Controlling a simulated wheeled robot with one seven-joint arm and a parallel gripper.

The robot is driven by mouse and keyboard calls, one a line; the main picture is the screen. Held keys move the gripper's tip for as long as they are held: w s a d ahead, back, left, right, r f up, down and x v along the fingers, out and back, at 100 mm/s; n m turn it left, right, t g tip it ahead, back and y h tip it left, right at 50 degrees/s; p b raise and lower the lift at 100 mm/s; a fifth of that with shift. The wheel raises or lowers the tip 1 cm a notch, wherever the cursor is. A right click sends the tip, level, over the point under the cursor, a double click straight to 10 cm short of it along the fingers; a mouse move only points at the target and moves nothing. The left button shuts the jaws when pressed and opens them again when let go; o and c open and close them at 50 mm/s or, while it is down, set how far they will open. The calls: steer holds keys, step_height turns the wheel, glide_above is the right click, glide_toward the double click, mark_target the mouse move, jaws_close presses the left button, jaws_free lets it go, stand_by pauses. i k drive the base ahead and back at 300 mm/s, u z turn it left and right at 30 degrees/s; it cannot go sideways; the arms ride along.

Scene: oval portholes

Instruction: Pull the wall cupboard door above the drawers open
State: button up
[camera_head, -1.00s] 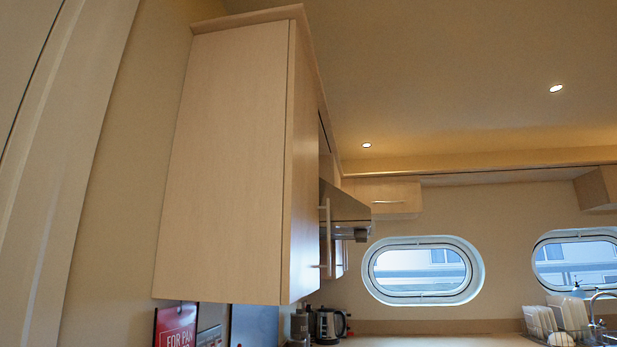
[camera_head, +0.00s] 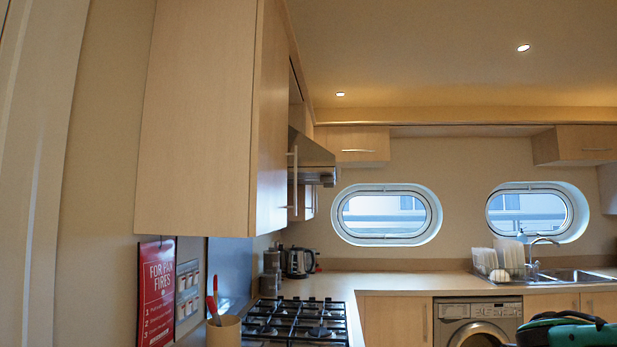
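A light-wood wall cupboard (camera_head: 205,120) hangs large on the left. Its side panel faces me, and its front (camera_head: 272,130) shows at a steep slant and looks shut. A vertical bar handle (camera_head: 293,185) shows just past the front's edge; I cannot tell which door it belongs to. On the back wall are a small wall cupboard (camera_head: 358,146) with a horizontal handle, and another wall cupboard (camera_head: 583,145) at the right. Both look shut. No drawers can be made out. My gripper is not in view.
A gas hob (camera_head: 305,318) and a utensil pot (camera_head: 223,331) sit below the left cupboard. An extractor hood (camera_head: 312,155) juts out beyond it. The counter (camera_head: 400,282) has a kettle (camera_head: 298,262) and sink (camera_head: 570,276). A dark and green object (camera_head: 568,330), unclear, fills the bottom right corner.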

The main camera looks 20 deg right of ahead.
mark_target(268, 190)
steer(key=u, duration=0.1)
steer(key=k, duration=0.2)
steer(key=u, duration=1.65)
steer(key=k, duration=1.25)
steer(key=z, duration=1.5)
steer(key=i, duration=1.6)
steer(key=u, duration=0.05)
